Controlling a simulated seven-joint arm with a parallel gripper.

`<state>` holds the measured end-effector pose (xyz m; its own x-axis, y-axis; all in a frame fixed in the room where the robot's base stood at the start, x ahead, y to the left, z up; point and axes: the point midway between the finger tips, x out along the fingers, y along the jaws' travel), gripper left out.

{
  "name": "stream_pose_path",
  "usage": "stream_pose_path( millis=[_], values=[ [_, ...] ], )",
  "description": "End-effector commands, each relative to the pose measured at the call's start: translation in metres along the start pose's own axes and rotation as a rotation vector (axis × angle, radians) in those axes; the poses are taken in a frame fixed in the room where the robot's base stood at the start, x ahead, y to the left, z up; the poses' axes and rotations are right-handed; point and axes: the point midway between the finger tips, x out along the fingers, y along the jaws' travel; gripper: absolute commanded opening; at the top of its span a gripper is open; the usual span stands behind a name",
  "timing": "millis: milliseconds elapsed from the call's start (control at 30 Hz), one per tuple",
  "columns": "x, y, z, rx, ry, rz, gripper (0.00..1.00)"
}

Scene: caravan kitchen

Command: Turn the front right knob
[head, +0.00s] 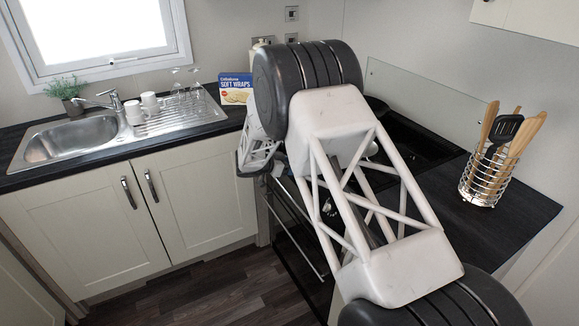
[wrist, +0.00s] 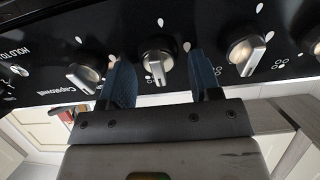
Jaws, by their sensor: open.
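In the wrist view a black cooker panel (wrist: 200,22) carries a row of silver knobs. My gripper (wrist: 162,82) is open, its two blue fingers spread on either side of the middle knob (wrist: 158,58). I cannot tell whether the fingers touch it. Another knob (wrist: 84,76) lies left of the left finger, and one (wrist: 246,52) lies right of the right finger. Small burner marks are printed by the knobs; I cannot tell surely which one is front right. In the head view my arm hides the fingers and most of the cooker front.
Cream cupboards (head: 190,190) stand below. The floor (head: 200,290) before them is clear.

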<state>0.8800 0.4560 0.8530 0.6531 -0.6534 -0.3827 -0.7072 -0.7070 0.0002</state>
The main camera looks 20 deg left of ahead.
Motion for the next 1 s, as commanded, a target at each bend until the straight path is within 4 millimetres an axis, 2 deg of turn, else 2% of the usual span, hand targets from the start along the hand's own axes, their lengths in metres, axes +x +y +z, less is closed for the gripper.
stream_pose_path(
  millis=[33,300,667,1000],
  values=[
    [-0.0001,0.0,0.0,0.0,0.0,0.0,0.53],
    [-0.0003,0.0,-0.0001,0.0,0.0,0.0,0.13],
    [-0.0005,-0.0005,-0.0002,-0.04,0.0,-0.002,0.12],
    [-0.0009,-0.0022,-0.0004,-0.226,0.0,-0.011,0.12]
  ],
)
